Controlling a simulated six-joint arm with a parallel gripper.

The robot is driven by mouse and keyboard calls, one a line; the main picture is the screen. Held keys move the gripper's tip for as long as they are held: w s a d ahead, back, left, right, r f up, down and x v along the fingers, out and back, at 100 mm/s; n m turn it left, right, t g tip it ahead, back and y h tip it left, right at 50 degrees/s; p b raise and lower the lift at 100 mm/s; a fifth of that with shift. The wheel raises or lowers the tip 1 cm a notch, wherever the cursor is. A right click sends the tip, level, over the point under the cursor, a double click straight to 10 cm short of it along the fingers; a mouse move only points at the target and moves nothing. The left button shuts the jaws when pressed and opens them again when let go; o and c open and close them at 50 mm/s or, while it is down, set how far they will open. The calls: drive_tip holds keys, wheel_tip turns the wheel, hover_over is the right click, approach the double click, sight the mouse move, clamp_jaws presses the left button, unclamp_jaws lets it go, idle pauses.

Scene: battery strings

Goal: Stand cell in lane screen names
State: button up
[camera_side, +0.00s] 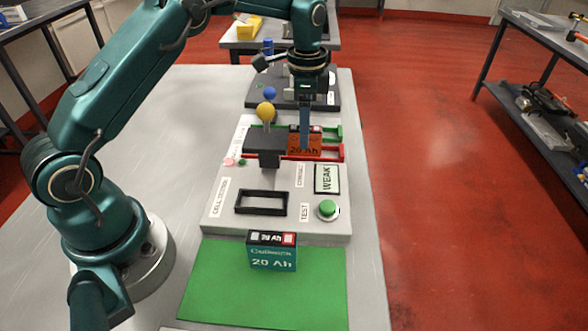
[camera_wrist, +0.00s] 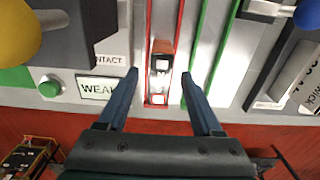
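An orange cell marked 20 Ah (camera_side: 312,146) stands upright in the red lane (camera_side: 338,153). In the wrist view the cell (camera_wrist: 161,66) sits between that lane's red rails (camera_wrist: 176,50). The green lane (camera_side: 335,133) lies behind it and shows no cell. The screen (camera_side: 326,179) reads WEAK. My gripper (camera_side: 305,138) is low over the orange cell. In the wrist view my gripper (camera_wrist: 157,88) is open, with a finger on each side of the cell and gaps to it. A teal 20 Ah cell (camera_side: 273,258) stands on the green mat (camera_side: 220,290).
The black cell station frame (camera_side: 261,202) looks empty. A green TEST button (camera_side: 327,209) is beside it. A dark block (camera_side: 264,146) and a yellow knob (camera_side: 265,111) stand close left of my gripper. A blue knob (camera_side: 269,93) is farther back.

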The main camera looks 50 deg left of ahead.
drive_tip(key=shift+r, duration=2.55)
